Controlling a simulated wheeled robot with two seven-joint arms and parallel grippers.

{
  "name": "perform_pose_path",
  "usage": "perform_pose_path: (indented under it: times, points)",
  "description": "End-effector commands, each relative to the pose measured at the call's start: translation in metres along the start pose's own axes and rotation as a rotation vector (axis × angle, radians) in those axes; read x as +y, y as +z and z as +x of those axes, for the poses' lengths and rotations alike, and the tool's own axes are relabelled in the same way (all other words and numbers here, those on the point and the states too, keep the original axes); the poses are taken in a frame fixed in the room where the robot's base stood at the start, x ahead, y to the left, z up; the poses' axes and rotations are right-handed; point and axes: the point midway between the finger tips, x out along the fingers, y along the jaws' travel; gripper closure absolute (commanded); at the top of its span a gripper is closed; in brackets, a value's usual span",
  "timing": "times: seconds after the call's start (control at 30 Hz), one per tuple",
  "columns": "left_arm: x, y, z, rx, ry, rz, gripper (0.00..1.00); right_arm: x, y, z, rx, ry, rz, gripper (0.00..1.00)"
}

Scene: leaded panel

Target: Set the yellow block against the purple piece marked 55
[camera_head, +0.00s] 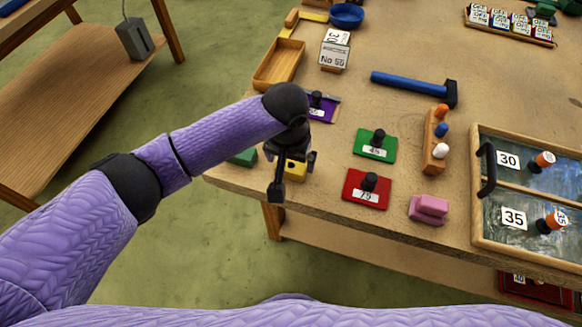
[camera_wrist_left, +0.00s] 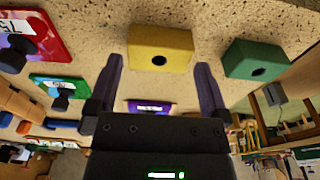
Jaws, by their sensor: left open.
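The yellow block (camera_head: 296,172) is on the table near its left front corner, partly hidden by my left gripper. The wrist view shows the yellow block (camera_wrist_left: 160,46), with a dark round hole, just beyond and between the fingertips. My left gripper (camera_head: 293,175) is open over the block; in the wrist view its two fingers (camera_wrist_left: 158,68) stand apart with nothing between the tips. The purple piece (camera_head: 326,107) with a black knob lies behind the gripper, partly covered by it; its number is not readable. It also shows in the wrist view (camera_wrist_left: 150,106). My right gripper is out of view.
A green block (camera_head: 244,157) sits left of the yellow block. A green piece (camera_head: 376,144) and a red piece (camera_head: 366,189) with black knobs lie to the right. A wooden tray (camera_head: 279,64) and a blue hammer (camera_head: 410,84) are behind.

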Motion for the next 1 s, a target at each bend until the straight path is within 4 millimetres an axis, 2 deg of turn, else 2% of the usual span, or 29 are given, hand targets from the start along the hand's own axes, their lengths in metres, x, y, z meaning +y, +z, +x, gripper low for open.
perform_pose_path:
  times: [0.03, 0.1, 0.37, 0.7, 0.9, 1.0]
  points:
    - [0.001, 0.001, 0.015, -0.002, 0.000, 0.000, 0.00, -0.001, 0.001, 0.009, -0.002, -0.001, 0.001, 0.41]
    - [0.001, 0.000, 0.024, -0.001, 0.000, 0.000, 0.00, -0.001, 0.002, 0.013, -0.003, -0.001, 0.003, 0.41]
    - [0.000, 0.000, 0.027, 0.001, 0.001, 0.001, 0.00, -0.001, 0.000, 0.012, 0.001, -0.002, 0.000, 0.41]
    - [0.000, 0.000, 0.027, 0.001, 0.001, 0.001, 0.69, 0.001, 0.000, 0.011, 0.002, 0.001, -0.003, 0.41]
    - [0.000, 0.000, 0.025, 0.002, 0.001, 0.001, 0.70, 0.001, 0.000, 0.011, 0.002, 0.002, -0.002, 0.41]
    - [0.001, -0.003, 0.009, 0.004, 0.002, 0.001, 0.70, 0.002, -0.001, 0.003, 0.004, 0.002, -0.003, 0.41]
